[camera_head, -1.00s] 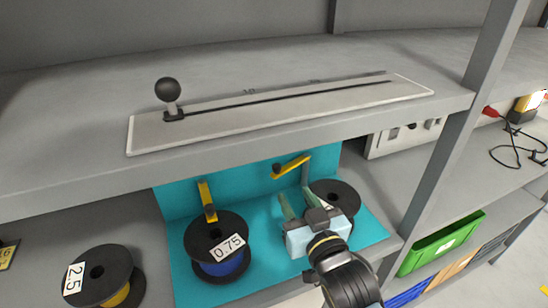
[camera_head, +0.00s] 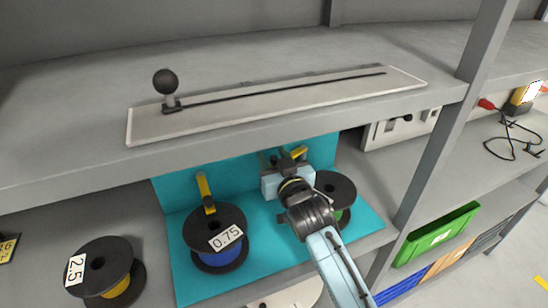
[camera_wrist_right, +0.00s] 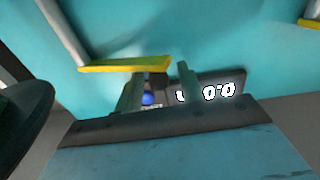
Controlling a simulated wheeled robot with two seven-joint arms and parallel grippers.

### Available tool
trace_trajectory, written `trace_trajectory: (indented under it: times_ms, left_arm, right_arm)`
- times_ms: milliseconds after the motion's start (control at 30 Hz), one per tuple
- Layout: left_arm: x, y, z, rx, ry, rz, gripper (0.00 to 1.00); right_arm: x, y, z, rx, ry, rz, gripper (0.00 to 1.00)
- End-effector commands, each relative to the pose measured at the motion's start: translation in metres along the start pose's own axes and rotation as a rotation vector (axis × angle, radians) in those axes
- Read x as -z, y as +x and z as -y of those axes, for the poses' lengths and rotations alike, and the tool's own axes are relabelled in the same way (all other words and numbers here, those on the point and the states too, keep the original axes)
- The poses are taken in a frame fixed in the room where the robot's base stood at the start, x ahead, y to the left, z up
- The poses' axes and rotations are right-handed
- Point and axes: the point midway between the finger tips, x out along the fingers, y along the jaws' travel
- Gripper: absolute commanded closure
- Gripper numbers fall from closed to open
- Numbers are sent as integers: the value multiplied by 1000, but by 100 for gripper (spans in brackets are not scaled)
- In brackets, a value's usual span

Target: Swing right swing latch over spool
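The right swing latch has a yellow bar (camera_head: 299,152) on a grey arm, in front of the teal back panel. In the right wrist view the yellow bar (camera_wrist_right: 125,65) lies across, just beyond my fingertips. My right gripper (camera_head: 281,153) is up at this latch, with its fingers apart; the wrist view (camera_wrist_right: 160,78) shows a gap between them. I cannot tell whether a finger touches the bar. The right spool (camera_head: 337,188), black with green wire, stands right of the gripper, partly hidden by my arm; its black flange (camera_wrist_right: 22,125) is at the wrist view's left. My left gripper is out of view.
The left spool (camera_head: 216,230), labelled 0.75, stands under the left latch (camera_head: 205,192). A 2.5 spool (camera_head: 99,265) is further left. The shelf (camera_head: 60,120) with a slotted plate hangs above. A post (camera_head: 440,140) and green bin (camera_head: 437,235) are at right.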

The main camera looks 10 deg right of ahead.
Motion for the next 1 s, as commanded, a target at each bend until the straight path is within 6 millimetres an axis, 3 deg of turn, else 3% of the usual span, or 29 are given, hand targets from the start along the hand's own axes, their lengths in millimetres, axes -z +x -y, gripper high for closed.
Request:
trace_trajectory:
  times_ms: [133,433,733,1000]
  left_arm:
    - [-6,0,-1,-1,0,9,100]
    - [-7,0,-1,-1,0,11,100]
    - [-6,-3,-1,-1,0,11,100]
    - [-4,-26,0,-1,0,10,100]
  right_arm:
    - [0,0,0,0,0,0,61]
    - [0,0,0,0,0,0,100]
    - [1,-1,0,8,-3,-1,100]
    - [5,-11,-6,118,-10,-4,100]
